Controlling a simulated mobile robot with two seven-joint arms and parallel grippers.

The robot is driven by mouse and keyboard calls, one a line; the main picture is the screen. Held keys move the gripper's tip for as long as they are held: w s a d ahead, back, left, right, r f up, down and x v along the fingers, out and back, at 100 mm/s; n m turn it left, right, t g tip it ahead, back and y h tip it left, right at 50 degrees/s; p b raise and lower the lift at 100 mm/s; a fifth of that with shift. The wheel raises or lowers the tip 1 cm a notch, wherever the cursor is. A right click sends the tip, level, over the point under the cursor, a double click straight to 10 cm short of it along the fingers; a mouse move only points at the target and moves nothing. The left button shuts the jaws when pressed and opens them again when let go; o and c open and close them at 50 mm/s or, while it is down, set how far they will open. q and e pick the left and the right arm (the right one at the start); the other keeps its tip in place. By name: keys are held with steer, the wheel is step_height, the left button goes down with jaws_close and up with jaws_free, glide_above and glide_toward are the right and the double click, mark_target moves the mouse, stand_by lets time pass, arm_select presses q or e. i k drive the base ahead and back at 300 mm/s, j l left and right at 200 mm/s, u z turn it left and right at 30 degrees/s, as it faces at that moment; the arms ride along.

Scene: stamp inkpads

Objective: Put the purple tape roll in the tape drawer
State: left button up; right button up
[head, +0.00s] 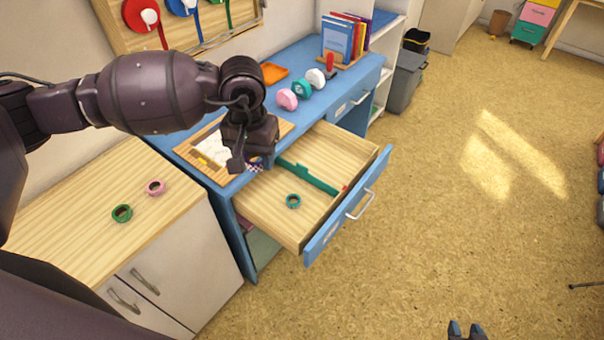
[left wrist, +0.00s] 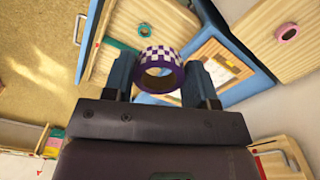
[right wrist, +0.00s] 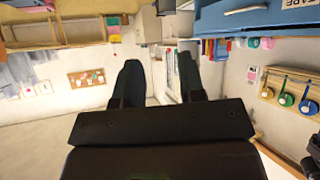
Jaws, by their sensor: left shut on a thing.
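The purple tape roll (left wrist: 160,57), with a purple-and-white checked outside, is held between the two fingers of my left gripper (left wrist: 158,76). In the head view a small checked part of the roll (head: 255,164) shows beneath my left gripper (head: 248,160), near the inner left end of the open drawer (head: 338,150). The roll's height over the drawer is hard to tell. The drawer has a blue front, a wooden inside and a teal divider (head: 309,179). A teal tape roll (head: 293,201) lies in its front compartment. My right gripper (right wrist: 158,85) is open and empty, away from the desk.
The blue desk (head: 310,55) holds a tray with paper (head: 212,150), several tape-like rolls or stamps, an orange tray (head: 273,73) and books. Green (head: 122,213) and pink (head: 155,187) tape rolls lie on the wooden cabinet. Floor right of the drawer is clear.

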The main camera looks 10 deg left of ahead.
mark_target(327, 167)
steer(key=i+z, duration=0.1)
steer(key=i, duration=1)
